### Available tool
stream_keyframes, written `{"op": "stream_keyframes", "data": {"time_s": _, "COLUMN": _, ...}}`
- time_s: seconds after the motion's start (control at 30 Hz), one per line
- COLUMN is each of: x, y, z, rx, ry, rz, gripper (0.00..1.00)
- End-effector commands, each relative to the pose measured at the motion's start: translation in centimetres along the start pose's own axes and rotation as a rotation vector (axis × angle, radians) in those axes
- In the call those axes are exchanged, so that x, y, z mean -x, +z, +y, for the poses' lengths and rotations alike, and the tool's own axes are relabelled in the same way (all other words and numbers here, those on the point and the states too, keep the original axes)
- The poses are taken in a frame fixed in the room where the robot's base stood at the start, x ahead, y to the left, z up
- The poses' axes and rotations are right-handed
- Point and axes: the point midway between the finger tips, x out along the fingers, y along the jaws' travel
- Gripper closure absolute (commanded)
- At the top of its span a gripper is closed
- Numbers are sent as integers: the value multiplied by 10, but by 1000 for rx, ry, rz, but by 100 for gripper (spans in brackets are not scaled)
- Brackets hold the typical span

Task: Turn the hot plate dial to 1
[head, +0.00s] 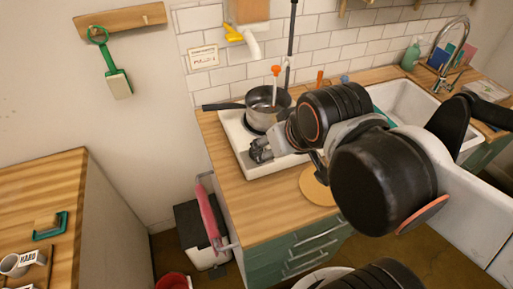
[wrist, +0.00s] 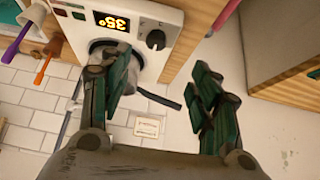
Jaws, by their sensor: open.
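The white hot plate (head: 230,132) stands on the wooden counter in the head view. In the wrist view the hot plate (wrist: 172,62) shows a lit display (wrist: 104,20) that seems to read 35°, and a black round dial (wrist: 156,39). A saucepan (head: 264,98) sits on the plate's burner; its pan handle (wrist: 160,97) shows behind my fingers. My gripper (head: 260,150) is open and empty over the plate's front part. In the wrist view my gripper (wrist: 161,66) has its fingers apart, with the dial showing in the gap beyond the fingertips.
A round wooden board (head: 316,186) lies on the counter right of the hot plate, partly behind my arm. The sink (head: 400,100) is further right. A pink towel (head: 208,212) hangs at the counter's left side. A separate wooden table (head: 50,190) stands at left.

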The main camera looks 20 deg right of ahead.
Motion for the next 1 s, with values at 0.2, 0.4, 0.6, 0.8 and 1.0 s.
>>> {"op": "stream_keyframes", "data": {"time_s": 0.2, "x": 1, "y": -30, "z": 1, "rx": 131, "ry": -8, "rz": -105, "gripper": 43}}
{"op": "stream_keyframes", "data": {"time_s": 0.4, "x": -8, "y": -59, "z": 2, "rx": 300, "ry": -40, "rz": -237, "gripper": 43}}
{"op": "stream_keyframes", "data": {"time_s": 0.6, "x": -25, "y": -85, "z": 3, "rx": 472, "ry": -97, "rz": -371, "gripper": 43}}
{"op": "stream_keyframes", "data": {"time_s": 0.8, "x": -49, "y": -104, "z": 4, "rx": 628, "ry": -172, "rz": -489, "gripper": 43}}
{"op": "stream_keyframes", "data": {"time_s": 1.0, "x": -66, "y": -111, "z": 4, "rx": 722, "ry": -229, "rz": -558, "gripper": 43}}
